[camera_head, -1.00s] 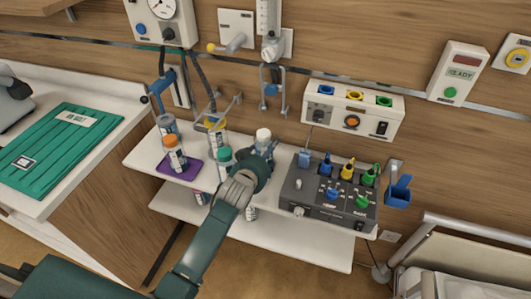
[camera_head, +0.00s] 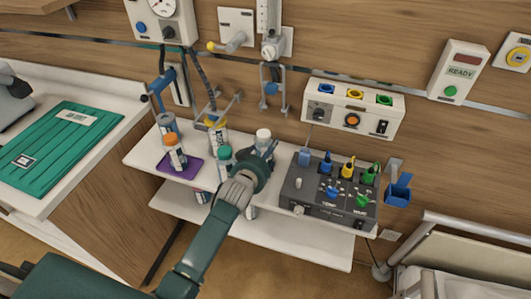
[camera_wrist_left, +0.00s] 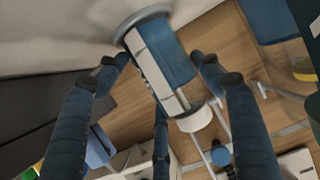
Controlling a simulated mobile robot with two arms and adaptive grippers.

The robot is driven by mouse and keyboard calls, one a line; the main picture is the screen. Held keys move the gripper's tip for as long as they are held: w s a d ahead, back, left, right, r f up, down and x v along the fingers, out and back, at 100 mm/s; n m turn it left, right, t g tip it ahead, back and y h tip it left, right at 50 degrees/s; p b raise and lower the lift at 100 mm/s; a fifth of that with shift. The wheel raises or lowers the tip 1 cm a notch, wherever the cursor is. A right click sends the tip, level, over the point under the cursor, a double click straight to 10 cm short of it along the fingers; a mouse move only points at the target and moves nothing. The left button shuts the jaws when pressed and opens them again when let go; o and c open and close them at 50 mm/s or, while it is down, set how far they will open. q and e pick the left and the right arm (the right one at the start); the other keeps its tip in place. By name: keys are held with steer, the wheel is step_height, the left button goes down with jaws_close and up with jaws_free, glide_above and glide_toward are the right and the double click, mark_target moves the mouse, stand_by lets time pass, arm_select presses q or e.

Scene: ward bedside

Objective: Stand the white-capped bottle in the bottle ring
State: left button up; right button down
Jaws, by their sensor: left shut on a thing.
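The white-capped bottle (camera_head: 263,134) is near the back of the white shelf, left of the grey control box. Its white cap shows above my left gripper (camera_head: 262,160), which hides most of its body. In the left wrist view the bottle (camera_wrist_left: 166,52) has a blue body and pale label. My left gripper's fingers (camera_wrist_left: 163,75) are around it and shut on it. The grey bottle ring (camera_wrist_left: 124,27) is at the bottle's base, by the white surface. I cannot tell whether the base is fully seated. My right gripper is not in view.
A teal-capped bottle (camera_head: 224,153) stands close left of the gripper. An orange-capped bottle (camera_head: 174,148) stands on a purple mat (camera_head: 190,171). The grey control box (camera_head: 310,199) with coloured connectors is close on the right. Wall brackets (camera_head: 272,90) hang behind.

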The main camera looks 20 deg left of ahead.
arm_select(q)
steer(key=shift+r+p, duration=0.15)
steer(key=shift+p, duration=0.3)
stand_by(1.1)
steer(key=shift+f, duration=0.2)
stand_by(0.5)
steer(key=o, duration=1.5)
steer(key=shift+c, duration=0.2)
steer(key=shift+o, duration=0.3)
steer(key=shift+f, duration=0.1)
steer(key=shift+s, duration=0.1)
steer(key=v, duration=0.8)
